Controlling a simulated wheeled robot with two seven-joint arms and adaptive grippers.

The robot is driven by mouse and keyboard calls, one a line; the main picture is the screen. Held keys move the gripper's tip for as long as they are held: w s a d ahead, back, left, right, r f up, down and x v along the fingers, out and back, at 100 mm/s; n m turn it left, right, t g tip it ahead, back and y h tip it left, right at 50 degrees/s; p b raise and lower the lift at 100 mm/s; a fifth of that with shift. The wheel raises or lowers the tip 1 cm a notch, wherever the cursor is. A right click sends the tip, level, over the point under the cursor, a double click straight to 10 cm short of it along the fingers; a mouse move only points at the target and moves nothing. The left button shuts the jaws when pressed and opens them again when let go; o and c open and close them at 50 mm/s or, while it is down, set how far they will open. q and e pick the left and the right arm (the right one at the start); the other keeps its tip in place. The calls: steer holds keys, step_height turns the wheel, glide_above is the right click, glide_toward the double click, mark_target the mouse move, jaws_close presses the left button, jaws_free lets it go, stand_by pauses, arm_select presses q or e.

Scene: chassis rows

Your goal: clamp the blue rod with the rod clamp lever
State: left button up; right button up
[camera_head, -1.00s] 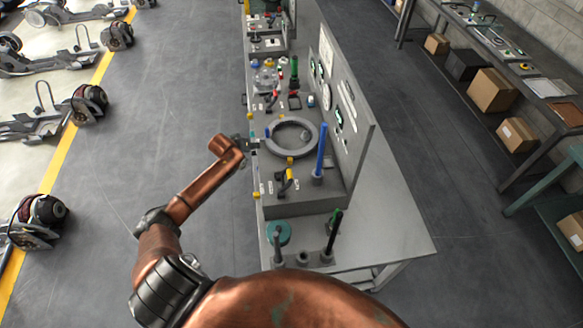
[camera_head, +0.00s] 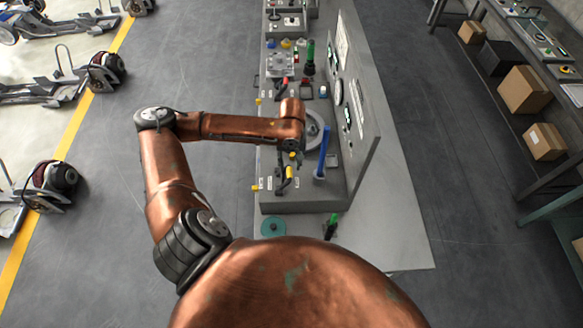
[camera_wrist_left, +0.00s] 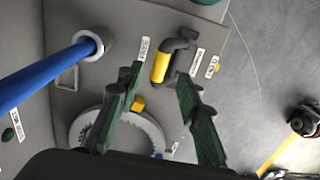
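The blue rod (camera_head: 322,151) stands upright in a round grey socket on the bench panel. In the left wrist view the rod (camera_wrist_left: 40,75) enters its collar at the left. The rod clamp lever (camera_head: 288,174) is a dark bent crank with a yellow sleeve, left of the rod. In the left wrist view the lever (camera_wrist_left: 161,66) lies just ahead of my left gripper's fingertips, between two white labels. My left gripper (camera_wrist_left: 158,84) is open with green fingers and holds nothing. In the head view it is mostly hidden beneath my wrist. My right gripper is not in view.
A grey ring (camera_head: 316,128) is partly covered by my arm. A vertical panel (camera_head: 360,120) with gauges borders the right side. A teal disc (camera_head: 273,226) and a green-handled tool (camera_head: 331,224) lie at the near end.

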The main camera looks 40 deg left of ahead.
mark_target(290, 171)
arm_select(q)
steer(key=f, duration=0.3)
steer(key=shift+a, duration=0.2)
step_height(290, 171, down, 2)
steer(key=shift+f, duration=0.1)
steer(key=c, duration=0.5)
jaws_close()
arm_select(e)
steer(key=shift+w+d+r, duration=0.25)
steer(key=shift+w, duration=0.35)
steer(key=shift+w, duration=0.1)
